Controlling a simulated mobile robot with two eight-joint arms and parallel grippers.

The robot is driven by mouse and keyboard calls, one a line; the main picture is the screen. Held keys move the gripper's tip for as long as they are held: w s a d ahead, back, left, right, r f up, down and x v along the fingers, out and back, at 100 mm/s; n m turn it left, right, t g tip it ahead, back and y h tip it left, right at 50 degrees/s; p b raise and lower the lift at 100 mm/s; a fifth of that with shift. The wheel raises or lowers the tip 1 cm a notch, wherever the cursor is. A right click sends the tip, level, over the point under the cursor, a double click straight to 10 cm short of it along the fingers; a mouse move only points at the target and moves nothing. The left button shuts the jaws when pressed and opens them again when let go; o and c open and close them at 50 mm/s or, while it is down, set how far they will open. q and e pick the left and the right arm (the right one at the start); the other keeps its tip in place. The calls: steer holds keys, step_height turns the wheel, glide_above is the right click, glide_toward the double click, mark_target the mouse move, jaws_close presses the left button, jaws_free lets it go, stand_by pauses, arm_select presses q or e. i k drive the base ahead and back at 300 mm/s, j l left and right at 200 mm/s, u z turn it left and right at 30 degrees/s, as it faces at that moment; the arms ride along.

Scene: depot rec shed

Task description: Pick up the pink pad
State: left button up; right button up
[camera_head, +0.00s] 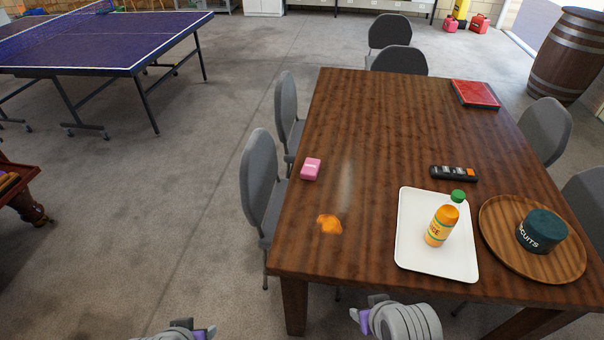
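The pink pad (311,168) is a small pink block with a white patch of lettering. It lies near the left edge of the brown wooden table (370,150), with bare table around it. My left gripper (203,332) shows only partly at the bottom edge, below and left of the table. My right gripper (360,319) is at the bottom edge, just in front of the table's near edge. Both are well apart from the pad. Their fingertips do not show clearly enough to tell whether they are open or shut.
A white tray (408,247) holds an orange bottle (441,224). A round wooden tray (573,262) holds a dark green tin (541,231). Grey chairs (262,185) flank the table.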

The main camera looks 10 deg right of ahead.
mark_target(310, 171)
steer(key=j+z, duration=0.3)
steer(key=j, duration=0.75)
steer(key=i+j+z, duration=0.15)
steer(key=j, duration=0.4)
steer(key=i+j+z, duration=0.2)
steer(key=j, duration=0.3)
steer(key=i+j+z, duration=0.15)
steer(key=j, duration=0.15)
steer(key=i+j+z, duration=0.1)
steer(key=j, duration=0.25)
steer(key=i+j+z, duration=0.15)
steer(key=j, duration=0.15)
steer(key=i+j+z, duration=0.4)
steer(key=i+j, duration=0.6)
steer(key=i, duration=0.3)
